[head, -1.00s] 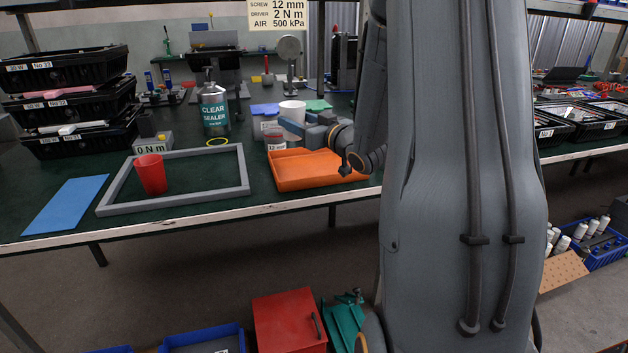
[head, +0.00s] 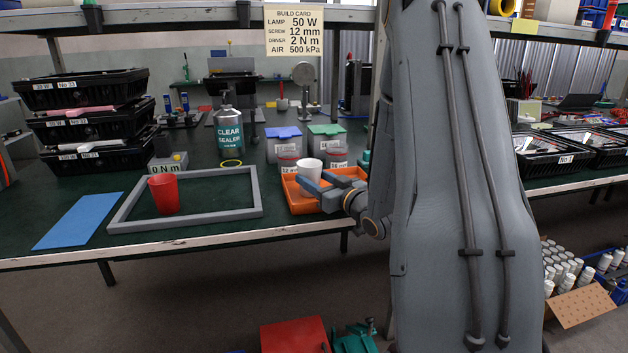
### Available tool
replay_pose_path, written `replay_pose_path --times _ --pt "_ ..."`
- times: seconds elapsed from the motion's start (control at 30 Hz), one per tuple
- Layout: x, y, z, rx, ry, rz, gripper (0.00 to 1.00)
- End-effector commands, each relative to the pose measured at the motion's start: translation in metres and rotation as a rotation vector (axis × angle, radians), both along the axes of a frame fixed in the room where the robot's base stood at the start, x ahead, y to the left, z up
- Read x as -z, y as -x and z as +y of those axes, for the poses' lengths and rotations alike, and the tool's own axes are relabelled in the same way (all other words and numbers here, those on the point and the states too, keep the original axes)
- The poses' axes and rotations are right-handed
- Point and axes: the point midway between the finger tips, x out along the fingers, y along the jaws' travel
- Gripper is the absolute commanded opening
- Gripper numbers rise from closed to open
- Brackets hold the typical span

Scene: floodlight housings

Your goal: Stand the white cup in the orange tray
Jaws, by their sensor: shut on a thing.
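The white cup (head: 309,168) is upright over the left part of the orange tray (head: 286,183). My gripper (head: 311,182) reaches in from the right and is shut on the cup. Its fingers and wrist hide the cup's lower part and some of the tray. I cannot tell whether the cup's base touches the tray floor.
Lidded jars, one blue-topped (head: 284,140) and one green-topped (head: 327,138), stand behind the tray. A grey frame (head: 257,194) with a red cup (head: 164,193) in it lies to the left. A sealer bottle (head: 229,132) stands further back.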

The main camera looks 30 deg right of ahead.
Motion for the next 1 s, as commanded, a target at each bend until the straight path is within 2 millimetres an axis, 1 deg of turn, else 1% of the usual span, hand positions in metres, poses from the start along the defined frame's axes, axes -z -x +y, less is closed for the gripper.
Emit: replay_pose_path --times 0.13,0.27,0.3,0.37,0.4,0.63,0.77,0.87,1.0 --pt "-0.001 0.000 0.000 0.000 0.000 0.000 0.23" --pt "0.003 0.000 0.000 0.000 0.000 0.000 0.23" --pt "0.002 0.000 0.000 0.000 0.000 0.000 0.54" --pt "0.002 0.000 0.000 0.000 0.000 0.000 0.64" --pt "0.002 0.000 0.000 0.000 0.000 0.000 0.66" --pt "0.002 0.000 0.000 0.000 0.000 0.000 0.66" --pt "-0.002 0.002 0.000 0.001 0.000 0.000 0.66" --pt "-0.001 0.014 -0.002 0.002 -0.002 0.001 0.66" --pt "-0.001 0.041 -0.006 0.004 -0.002 0.001 0.66"
